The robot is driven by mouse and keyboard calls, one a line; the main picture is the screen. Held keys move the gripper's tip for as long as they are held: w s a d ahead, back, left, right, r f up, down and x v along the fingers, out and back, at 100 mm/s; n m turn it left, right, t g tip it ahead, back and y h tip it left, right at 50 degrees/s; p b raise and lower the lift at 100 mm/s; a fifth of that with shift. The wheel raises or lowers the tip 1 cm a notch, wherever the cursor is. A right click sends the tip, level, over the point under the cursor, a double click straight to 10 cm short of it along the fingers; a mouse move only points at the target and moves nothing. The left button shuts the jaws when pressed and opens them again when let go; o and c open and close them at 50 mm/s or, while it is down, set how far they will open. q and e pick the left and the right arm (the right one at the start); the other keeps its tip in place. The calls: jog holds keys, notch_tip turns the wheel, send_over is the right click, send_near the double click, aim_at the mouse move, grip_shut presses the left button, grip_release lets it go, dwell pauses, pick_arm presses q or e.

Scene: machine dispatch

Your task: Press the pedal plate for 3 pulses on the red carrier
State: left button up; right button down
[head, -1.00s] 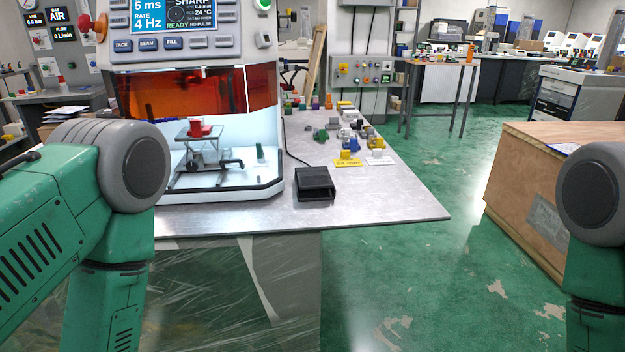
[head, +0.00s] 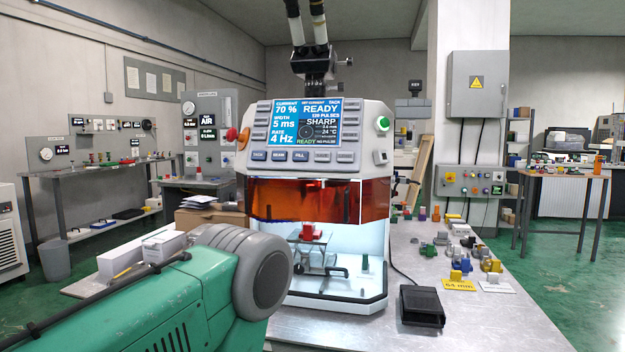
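The pedal plate (head: 422,306) is a black box-like foot pedal on the metal bench, to the right of the welding machine. A cable runs from it back behind the machine. The red carrier (head: 311,232) sits on a small stage inside the lit chamber, under the orange shield (head: 318,200). The machine's display (head: 306,123) reads READY, 70 %, 5 ms, 4 Hz, SHARP and NO PULSE. My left arm covers the lower left of the view, but its gripper is out of frame. My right arm and gripper are not in view.
Several small coloured fixtures (head: 463,252) stand on the bench right of the chamber, near a yellow label (head: 458,285). The metal bench (head: 490,325) is bare around and in front of the pedal. White boxes (head: 140,254) lie on the left.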

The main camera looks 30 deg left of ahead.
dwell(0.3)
pick_arm(q)
grip_shut()
dwell(1.1)
